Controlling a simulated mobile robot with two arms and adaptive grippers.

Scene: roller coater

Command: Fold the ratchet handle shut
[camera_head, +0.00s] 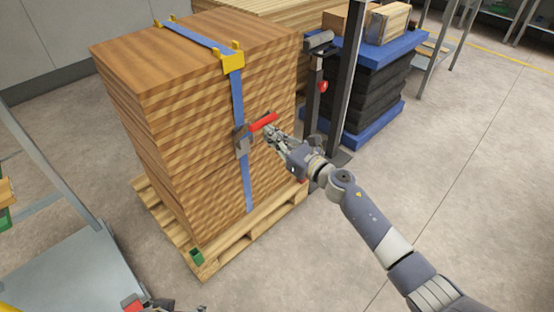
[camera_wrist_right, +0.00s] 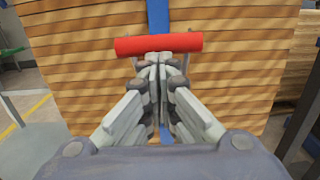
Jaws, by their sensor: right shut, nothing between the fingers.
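The ratchet (camera_head: 242,141) sits on the blue strap on the front face of the wood stack. Its red handle (camera_head: 263,122) sticks out from the stack, up and to the right. In the right wrist view the red handle (camera_wrist_right: 158,43) lies crosswise just ahead of the fingertips. My right gripper (camera_head: 269,131) is shut and empty, close below the handle's outer end; I cannot tell whether it touches. The fingers hide the ratchet body in the wrist view. A dark grey piece at the bottom edge of the head view looks like part of my left gripper (camera_head: 168,304), mostly cut off.
The wood stack (camera_head: 180,110) stands on a pallet (camera_head: 240,240), with a blue strap (camera_head: 237,100) and yellow corner guard (camera_head: 232,61). A dark post (camera_head: 346,75) and a blue-topped stack (camera_head: 375,80) stand behind right. A grey table (camera_head: 75,270) is lower left. The right floor is clear.

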